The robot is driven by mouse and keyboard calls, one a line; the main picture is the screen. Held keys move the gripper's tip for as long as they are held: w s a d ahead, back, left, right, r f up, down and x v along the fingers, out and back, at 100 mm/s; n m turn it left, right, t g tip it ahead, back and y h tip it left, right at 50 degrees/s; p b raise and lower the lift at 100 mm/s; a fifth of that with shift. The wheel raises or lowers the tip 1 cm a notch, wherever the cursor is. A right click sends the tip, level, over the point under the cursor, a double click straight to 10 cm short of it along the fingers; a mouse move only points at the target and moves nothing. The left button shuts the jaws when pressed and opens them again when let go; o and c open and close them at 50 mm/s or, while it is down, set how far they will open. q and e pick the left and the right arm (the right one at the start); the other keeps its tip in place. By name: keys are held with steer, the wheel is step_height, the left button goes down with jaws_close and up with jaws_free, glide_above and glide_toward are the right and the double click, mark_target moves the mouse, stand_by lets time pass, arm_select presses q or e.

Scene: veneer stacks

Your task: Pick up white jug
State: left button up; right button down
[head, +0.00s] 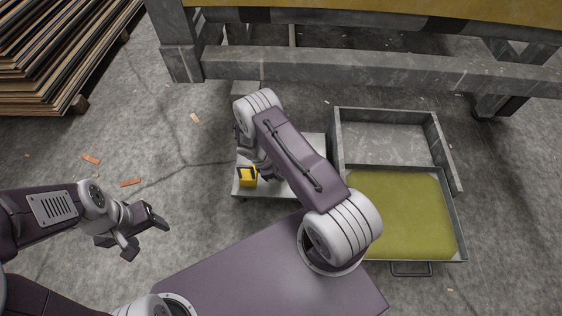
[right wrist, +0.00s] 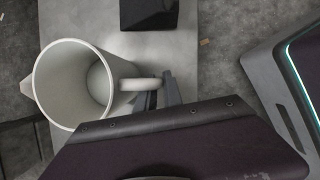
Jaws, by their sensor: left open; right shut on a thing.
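The white jug (right wrist: 70,88) shows in the right wrist view, seen from above into its open mouth. Its spout points left and its handle (right wrist: 138,84) points right. My right gripper (right wrist: 160,92) is shut on the handle, with its fingers partly hidden behind my own wrist part. The jug is over a pale grey surface; I cannot tell whether it touches it. In the head view my right arm hides the jug and the right fingertips. My left gripper (head: 147,232) is open and empty above the concrete floor at the left.
A low grey stand (head: 276,190) is under my right arm, with a yellow and black item (head: 247,177) at its left. A metal tray (head: 455,215) with an olive pad (head: 400,213) is at right. Stacked sheets (head: 60,50) lie top left; a grey beam (head: 370,75) crosses the back.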

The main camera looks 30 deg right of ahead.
steer(key=shift+r, duration=0.1)
step_height(320, 180, up, 8)
steer(key=p, duration=0.5)
steer(key=shift+r+p, duration=0.5)
steer(key=shift+r, duration=0.4)
